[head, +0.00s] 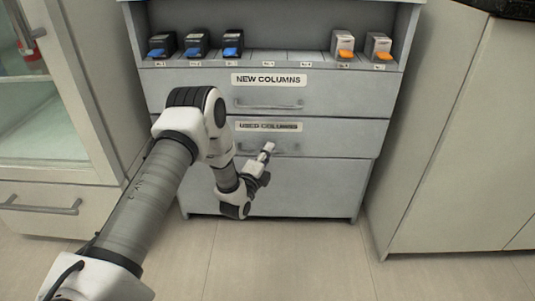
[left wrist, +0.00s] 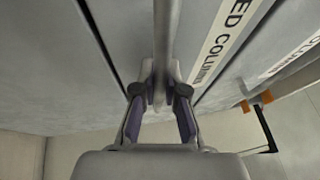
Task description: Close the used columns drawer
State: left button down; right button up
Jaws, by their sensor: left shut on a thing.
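The used columns drawer (head: 335,138) is the middle front of the grey cabinet, under its "USED COLUMNS" label (head: 268,126). Its front looks nearly in line with the cabinet, with its lower edge standing slightly proud; I cannot tell whether it is fully flush. My left gripper (head: 268,151) is at the drawer's bar handle (head: 288,151), partly covering it. In the left wrist view, the two fingers of my left gripper (left wrist: 160,90) are shut on the handle (left wrist: 162,45), one on each side. The label (left wrist: 226,38) shows beside it. My right gripper is not in view.
The new columns drawer (head: 350,92) above looks shut. Dark boxes with blue tabs (head: 195,45) and boxes with orange tabs (head: 378,48) stand on the shelf above. A glass-fronted cabinet (head: 45,110) is on the left, a plain cabinet (head: 460,140) on the right. The floor (head: 300,260) in front is clear.

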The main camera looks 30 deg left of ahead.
pick_arm(q)
jog(key=c, duration=1.5)
grip_release()
jog(key=shift+w+a+r, duration=0.1)
jog(key=v, duration=1.2)
